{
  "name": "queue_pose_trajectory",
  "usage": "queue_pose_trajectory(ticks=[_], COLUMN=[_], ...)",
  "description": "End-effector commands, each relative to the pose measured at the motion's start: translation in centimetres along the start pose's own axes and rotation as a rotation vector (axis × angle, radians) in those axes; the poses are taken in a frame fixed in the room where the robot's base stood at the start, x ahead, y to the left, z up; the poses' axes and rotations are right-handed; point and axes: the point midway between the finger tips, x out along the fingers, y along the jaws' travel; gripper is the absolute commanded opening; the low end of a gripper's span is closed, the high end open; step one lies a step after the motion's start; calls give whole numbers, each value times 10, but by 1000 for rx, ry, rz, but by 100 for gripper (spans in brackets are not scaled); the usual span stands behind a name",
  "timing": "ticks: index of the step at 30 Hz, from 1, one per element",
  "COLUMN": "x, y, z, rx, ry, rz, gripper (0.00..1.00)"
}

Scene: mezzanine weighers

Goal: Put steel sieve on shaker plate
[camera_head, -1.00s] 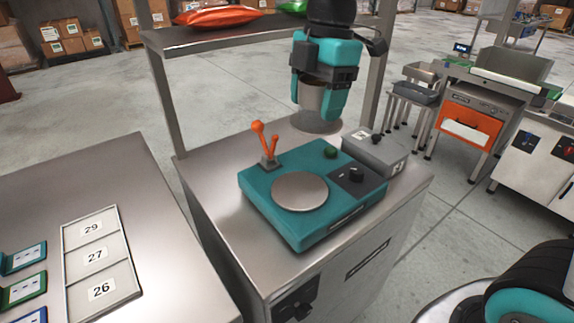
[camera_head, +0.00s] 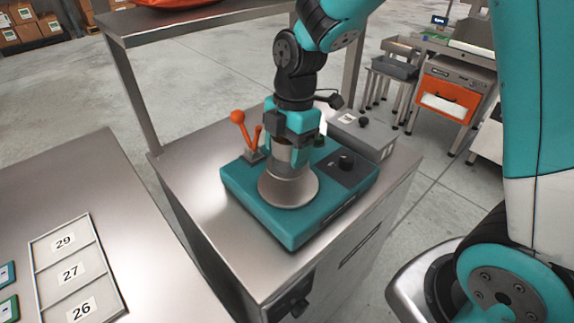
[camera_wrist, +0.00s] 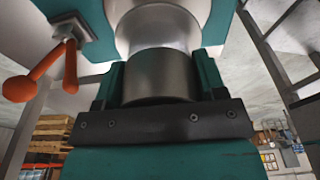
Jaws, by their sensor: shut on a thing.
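The steel sieve (camera_head: 287,188) is a grey metal cylinder that flares to a wide round rim at the bottom. It is upright over the round plate of the teal shaker (camera_head: 296,228) and hides nearly all of that plate. I cannot tell whether the rim touches the plate or hangs just above it. My gripper (camera_head: 288,153) points down and is shut on the sieve's upper body. In the wrist view the sieve (camera_wrist: 160,76) sits between the two teal fingers, with its bright flared part beyond.
Orange levers (camera_head: 240,128) stand at the shaker's back left corner, close to my gripper. A shelf (camera_head: 190,20) runs above the bench's back. A numbered tray (camera_head: 76,272) lies on the left table.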

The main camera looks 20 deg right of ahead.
Motion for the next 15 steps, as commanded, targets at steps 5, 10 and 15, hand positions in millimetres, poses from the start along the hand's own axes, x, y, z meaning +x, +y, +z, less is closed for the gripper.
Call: queue_pose_trajectory(ticks=[5, 10, 15], x=[16, 41, 49], y=[0, 0, 0], z=[2, 6, 7], rx=[0, 1, 0], ry=[0, 0, -1], rz=[-3, -2, 2], gripper=[30, 30, 30])
